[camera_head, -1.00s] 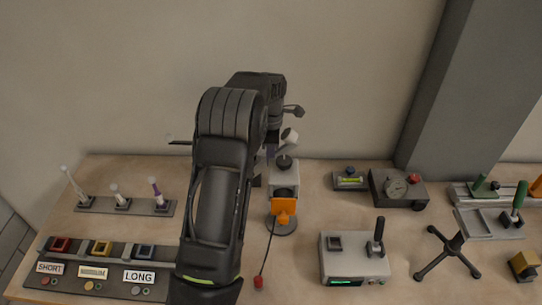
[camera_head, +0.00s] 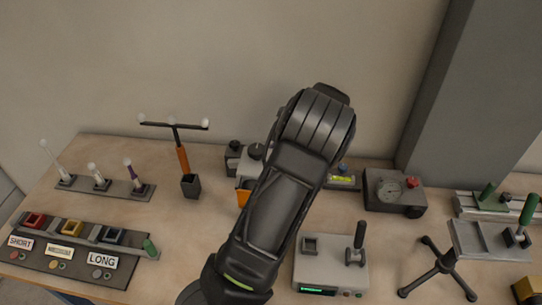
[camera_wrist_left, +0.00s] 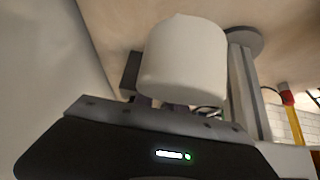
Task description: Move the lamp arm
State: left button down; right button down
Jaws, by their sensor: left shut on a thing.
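In the left wrist view a broad white rounded cylinder (camera_wrist_left: 184,60), seemingly the lamp's head, fills the space just past the jaws. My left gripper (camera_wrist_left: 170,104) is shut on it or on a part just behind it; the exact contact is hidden. A grey post (camera_wrist_left: 240,85) and a round grey disc (camera_wrist_left: 243,41) show beside the cylinder. In the head view my arm covers the lamp and the left gripper. My right gripper is in neither view.
A T-shaped stand (camera_head: 182,160) with an orange handle stands left of my arm. A labelled panel (camera_head: 75,263) and a toggle strip (camera_head: 100,187) lie at the left. A grey switch box (camera_head: 330,270), a gauge box (camera_head: 391,189) and a black tripod (camera_head: 437,272) are at the right.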

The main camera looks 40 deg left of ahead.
pick_arm(q)
jog(key=shift+w+d+f+g+y+b, duration=0.1)
jog(key=shift+f+g+y+b, duration=0.25)
jog(key=shift+f+b, duration=0.2)
jog(key=shift+w+d+f+g+y+b, duration=0.1)
jog(key=shift+f+g+y+b, duration=0.15)
jog(key=shift+f+y+b, duration=0.25)
jog(key=c, duration=1.4)
grip_release()
jog(key=shift+o, duration=0.2)
jog(key=shift+s, duration=0.1)
